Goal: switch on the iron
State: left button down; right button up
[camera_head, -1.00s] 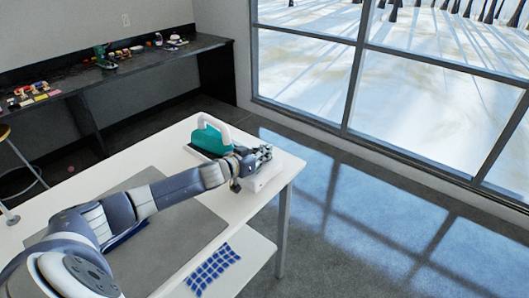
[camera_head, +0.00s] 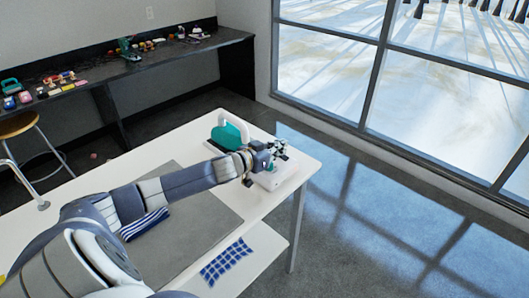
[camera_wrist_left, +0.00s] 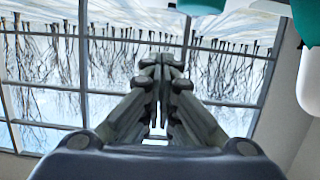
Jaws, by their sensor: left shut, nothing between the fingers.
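The iron (camera_head: 225,138), teal with a white handle, stands at the far end of the white table. A white block-like part (camera_head: 272,180) sits at its right; I cannot tell whether it belongs to the iron. My left gripper (camera_head: 281,151) is shut and empty, just right of the iron and above the white part. My forearm and gripper hide some of the iron's lower right side. In the left wrist view the gripper's fingers (camera_wrist_left: 163,62) meet, and teal and white parts of the iron (camera_wrist_left: 307,85) show at the right edge. My right gripper is out of view.
A grey mat (camera_head: 200,225) lies on the white table (camera_head: 175,142) with a blue striped cloth (camera_head: 146,224). A blue checked cloth (camera_head: 228,261) lies on a lower shelf. A stool (camera_head: 18,125) and dark bench (camera_head: 160,57) stand behind. Open floor lies right.

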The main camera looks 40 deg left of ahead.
pick_arm(q)
jog(key=shift+b+v, duration=0.55)
jog(key=shift+v, duration=3.2)
jog(key=shift+d, duration=0.1)
